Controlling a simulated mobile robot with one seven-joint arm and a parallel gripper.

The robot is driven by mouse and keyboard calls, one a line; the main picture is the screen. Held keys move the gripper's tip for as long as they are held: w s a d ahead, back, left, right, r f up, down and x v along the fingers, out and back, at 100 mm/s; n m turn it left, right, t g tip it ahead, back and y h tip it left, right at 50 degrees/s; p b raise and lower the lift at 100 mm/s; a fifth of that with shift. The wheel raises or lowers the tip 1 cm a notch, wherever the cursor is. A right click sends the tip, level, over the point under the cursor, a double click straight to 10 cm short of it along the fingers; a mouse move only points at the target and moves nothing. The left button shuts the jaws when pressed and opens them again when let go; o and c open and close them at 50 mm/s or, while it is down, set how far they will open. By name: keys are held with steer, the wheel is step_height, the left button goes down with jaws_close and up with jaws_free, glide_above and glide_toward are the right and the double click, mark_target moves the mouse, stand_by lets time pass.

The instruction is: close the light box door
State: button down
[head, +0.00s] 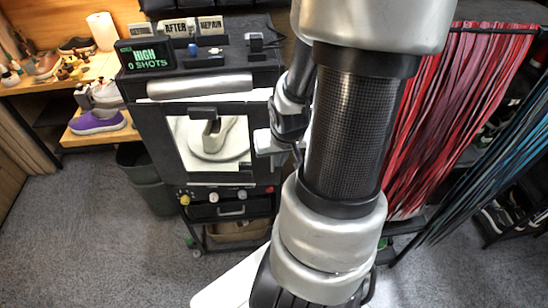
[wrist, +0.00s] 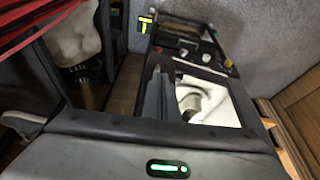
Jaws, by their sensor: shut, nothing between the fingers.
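The light box (head: 265,72) is a black cabinet left of centre in the head view. Its door (head: 145,132) is a black frame around a clear window, with a dark handle (head: 203,112) near its upper edge. A pale shoe (head: 214,135) on a round stand shows through the window. A bright strip shows above the door; I cannot tell how far the door stands from the box. My gripper (head: 264,142) is shut and empty at the door's right side; contact is unclear. In the wrist view, the lit window (wrist: 222,108) shows right of centre.
A display sign (head: 146,57) and small items stand on top of the box. Red strips (head: 450,100) hang at the right. A wooden bench with shoes (head: 97,122) is at the left, beside a dark bin (head: 148,180). Grey floor (head: 80,230) is open at front left.

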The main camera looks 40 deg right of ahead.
steer(key=w+d+f+b, duration=0.3)
steer(key=w+f, duration=0.3)
steer(key=f, duration=0.1)
steer(key=shift+f+b, duration=0.2)
steer(key=shift+b, duration=0.1)
steer(key=shift+d, duration=0.1)
